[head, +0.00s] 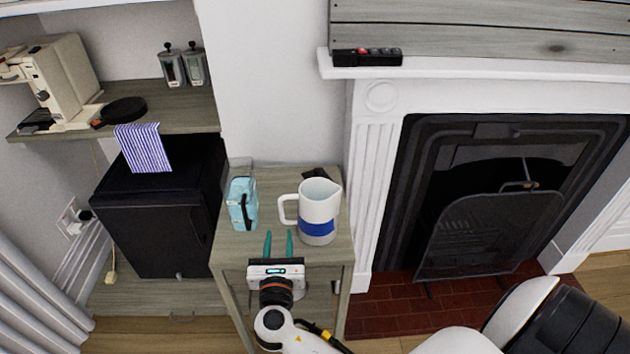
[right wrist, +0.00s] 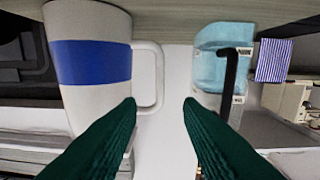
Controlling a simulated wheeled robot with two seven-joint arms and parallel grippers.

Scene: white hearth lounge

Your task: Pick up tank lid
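No part in view can be clearly told as the tank lid. A light-blue block-like object (head: 242,204) with a black handle-like strip stands on the small wooden cabinet (head: 265,178); it also shows in the right wrist view (right wrist: 209,66). A white pitcher (head: 318,205) with a blue band stands to its right, and shows on the left in the right wrist view (right wrist: 92,25). My right gripper (head: 279,235) is open and empty at the cabinet's front. Its green fingers (right wrist: 160,101) point toward the gap between both objects. My left gripper is out of view.
A dark flat item (head: 318,173) lies partly hidden behind the pitcher. A coffee machine (head: 60,80), a black round pan-like item (head: 124,108) and two canisters (head: 183,66) stand on the left shelf. A fireplace (head: 490,200) is at the right.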

